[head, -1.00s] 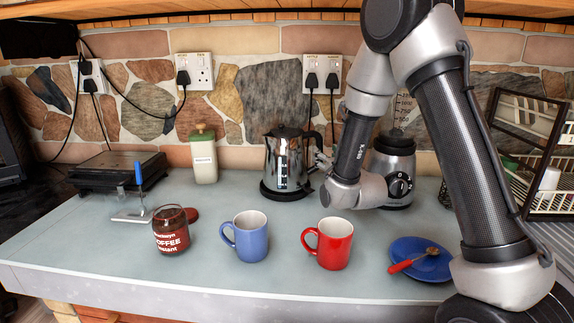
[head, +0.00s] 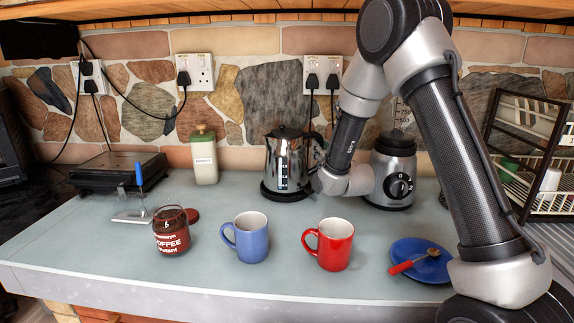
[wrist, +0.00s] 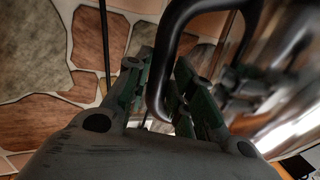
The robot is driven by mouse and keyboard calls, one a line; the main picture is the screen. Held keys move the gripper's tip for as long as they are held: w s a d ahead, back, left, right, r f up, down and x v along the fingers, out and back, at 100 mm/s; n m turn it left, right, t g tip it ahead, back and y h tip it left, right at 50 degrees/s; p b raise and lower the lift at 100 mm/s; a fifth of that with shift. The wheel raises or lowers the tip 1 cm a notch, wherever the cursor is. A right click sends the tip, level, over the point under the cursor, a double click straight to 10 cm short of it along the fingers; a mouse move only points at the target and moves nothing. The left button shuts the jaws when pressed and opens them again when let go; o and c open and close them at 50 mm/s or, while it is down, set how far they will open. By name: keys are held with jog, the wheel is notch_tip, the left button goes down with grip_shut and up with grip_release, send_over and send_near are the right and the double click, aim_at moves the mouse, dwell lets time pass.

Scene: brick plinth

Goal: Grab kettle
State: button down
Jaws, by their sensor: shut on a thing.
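The shiny steel kettle (head: 284,158) with a black lid stands upright on its black base (head: 286,196) at the back of the counter. Its black handle (head: 318,146) is on the right side, facing my arm. In the wrist view my gripper (wrist: 164,85) is shut on the handle, with the black loop (wrist: 168,45) between its fingers. The blurred kettle body (wrist: 285,75) fills the right of that view. In the head view my wrist is beside the handle and the fingers are mostly hidden.
A blender (head: 393,170) stands close to the right of my wrist. A blue mug (head: 250,238), a red mug (head: 333,246) and a coffee jar (head: 171,232) stand in front. A blue plate (head: 420,262) lies at right. Plugged cords (head: 312,100) hang behind the kettle.

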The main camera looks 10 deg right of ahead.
jog(key=shift+r, duration=0.2)
dwell(0.3)
jog(key=shift+r, duration=0.1)
